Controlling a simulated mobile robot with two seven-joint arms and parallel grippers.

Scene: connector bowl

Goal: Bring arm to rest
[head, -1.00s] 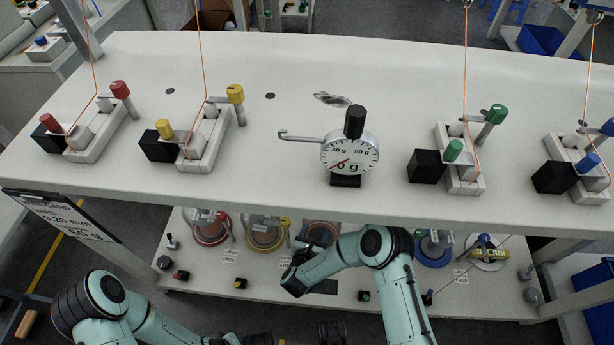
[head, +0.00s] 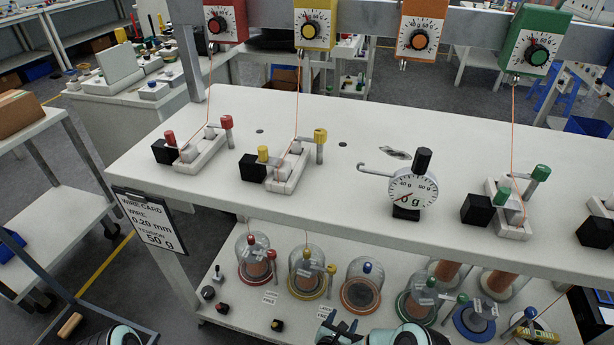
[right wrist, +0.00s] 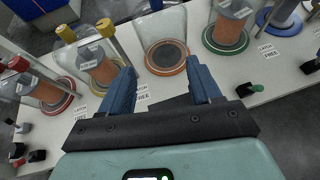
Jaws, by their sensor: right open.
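My right gripper (right wrist: 161,72) is open and empty in the right wrist view. Its two blue fingers are apart, in front of the lower shelf with the glass-domed spools. A part of my left arm (head: 112,336) shows at the bottom left edge. My left gripper is out of view.
The white bench (head: 340,145) carries clamps with red, yellow and green knobs and a round dial gauge (head: 412,190). Coloured tension boxes (head: 313,22) hang above. Under it, the shelf (head: 215,265) holds domed spools. A wire card (head: 150,218) hangs at the left; a trolley (head: 30,125) stands further left.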

